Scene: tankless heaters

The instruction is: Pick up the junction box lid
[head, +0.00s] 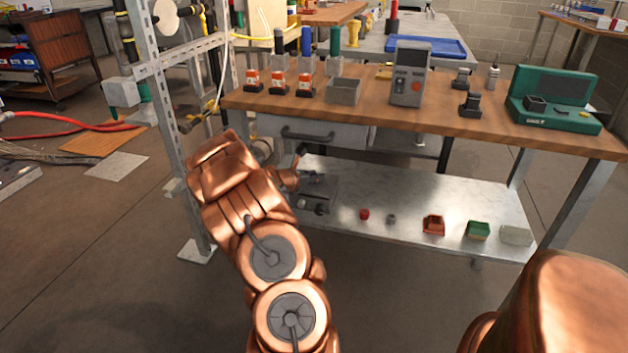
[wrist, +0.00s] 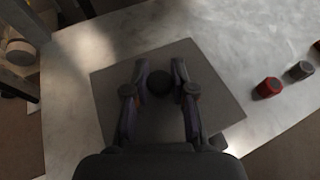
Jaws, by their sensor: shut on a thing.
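The junction box lid appears to be the flat dark grey square plate (wrist: 218,98) with a round dark knob (wrist: 159,83) in the wrist view. My gripper (wrist: 160,72) is over the plate, its two fingers on either side of the knob and shut on it. In the head view the plate (head: 322,192) shows partly at the left end of the lower shelf, with my arm in front of much of it. I cannot tell whether the plate rests on the shelf or hangs just above it.
The metal lower shelf (head: 400,208) holds a red knob (head: 364,215), a grey knob (head: 391,219) and several small bins to the right. The wooden bench top (head: 440,118) overhangs it, with a drawer (head: 315,132) above my gripper. A perforated metal post (head: 172,135) stands left of my arm.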

